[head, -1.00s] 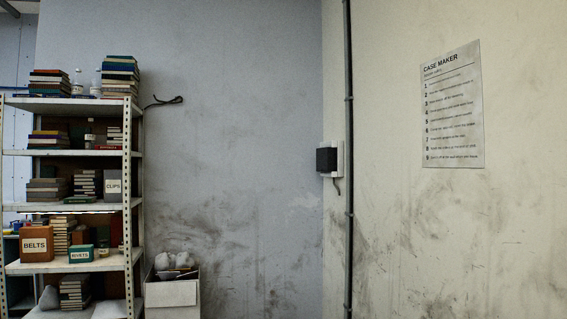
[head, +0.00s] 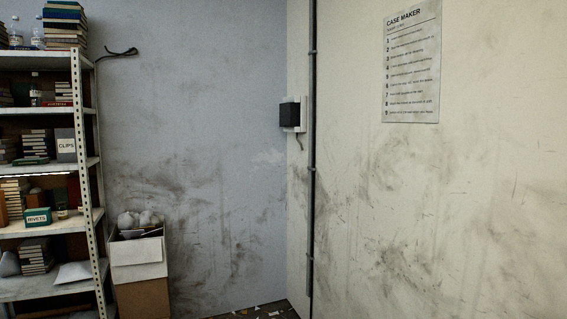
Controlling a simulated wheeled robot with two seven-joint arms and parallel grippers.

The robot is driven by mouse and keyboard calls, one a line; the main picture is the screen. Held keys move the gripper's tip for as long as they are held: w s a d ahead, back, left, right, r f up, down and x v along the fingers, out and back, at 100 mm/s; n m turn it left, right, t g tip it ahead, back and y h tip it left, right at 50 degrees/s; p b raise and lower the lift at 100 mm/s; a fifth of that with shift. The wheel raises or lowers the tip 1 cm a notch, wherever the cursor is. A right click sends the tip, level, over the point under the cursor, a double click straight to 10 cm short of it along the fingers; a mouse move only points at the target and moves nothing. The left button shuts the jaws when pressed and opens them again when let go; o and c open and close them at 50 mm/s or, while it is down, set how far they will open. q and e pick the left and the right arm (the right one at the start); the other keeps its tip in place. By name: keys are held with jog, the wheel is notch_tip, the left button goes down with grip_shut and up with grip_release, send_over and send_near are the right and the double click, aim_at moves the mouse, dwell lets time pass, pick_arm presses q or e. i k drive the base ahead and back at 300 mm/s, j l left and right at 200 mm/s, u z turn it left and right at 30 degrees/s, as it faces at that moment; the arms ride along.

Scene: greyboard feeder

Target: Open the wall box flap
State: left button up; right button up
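A small black wall box (head: 290,114) sits on a pale backing plate on the right-hand wall, near the room's corner. Its dark front looks closed, but it is too small to make out a flap edge. A short dark cord hangs below it. Neither of my grippers shows in the head view.
A metal shelf unit (head: 92,190) with books and boxes stands at the left. An open cardboard box (head: 140,285) with pale lumps in it stands beside it. A dark vertical pipe (head: 312,150) runs just right of the wall box. A printed sheet (head: 411,65) hangs further right. Scraps litter the floor corner.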

aim_at(289, 112)
jog(key=i+u, duration=0.45)
jog(key=i, duration=2.3)
jog(key=i+z, duration=0.1)
jog(key=i, duration=1)
jog(key=j, duration=0.1)
